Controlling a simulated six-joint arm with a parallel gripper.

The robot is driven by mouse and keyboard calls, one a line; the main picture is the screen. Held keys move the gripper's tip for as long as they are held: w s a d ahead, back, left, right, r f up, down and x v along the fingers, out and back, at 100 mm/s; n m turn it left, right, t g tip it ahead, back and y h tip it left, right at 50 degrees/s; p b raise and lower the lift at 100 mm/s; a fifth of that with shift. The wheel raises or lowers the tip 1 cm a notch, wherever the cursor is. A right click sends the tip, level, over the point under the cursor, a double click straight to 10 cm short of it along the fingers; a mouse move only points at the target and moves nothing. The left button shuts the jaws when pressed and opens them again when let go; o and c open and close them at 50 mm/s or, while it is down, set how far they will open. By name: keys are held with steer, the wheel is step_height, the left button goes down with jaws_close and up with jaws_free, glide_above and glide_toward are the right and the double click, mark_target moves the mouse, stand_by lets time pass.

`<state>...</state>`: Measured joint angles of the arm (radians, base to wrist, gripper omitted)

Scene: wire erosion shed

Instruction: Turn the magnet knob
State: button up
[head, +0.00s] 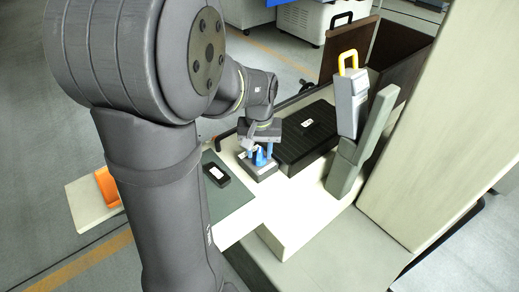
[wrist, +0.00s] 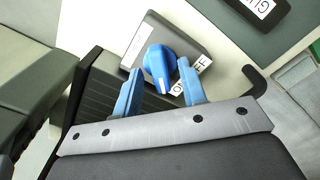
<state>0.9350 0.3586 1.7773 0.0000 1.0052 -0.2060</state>
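The magnet knob (wrist: 160,62) is blue and round with a white pointer line. It sits on a grey box (wrist: 135,28) with a pale label and an ON/OFF label. In the wrist view, the pointer line faces toward my gripper. My gripper (wrist: 160,76) has its two blue fingers apart, with the knob between their tips. The right fingertip is very close to the knob; a small gap seems to show at the left one, and contact is unclear. In the head view, my gripper (head: 260,157) is low over the box (head: 262,175), and the knob is mostly hidden.
A black ribbed case (head: 305,140) stands just right of the box. A grey tool with a yellow handle (head: 347,95) rises further right. A small black device with a white label (head: 216,174) lies on the green mat (head: 232,200). An orange object (head: 108,187) is at far left.

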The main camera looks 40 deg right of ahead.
mark_target(259, 153)
steer(key=shift+c, duration=0.2)
jaws_close()
steer(key=shift+m, duration=0.4)
steer(key=shift+o, duration=0.2)
jaws_free()
steer(key=shift+r, duration=0.15)
step_height(259, 153, up, 17)
stand_by(0.5)
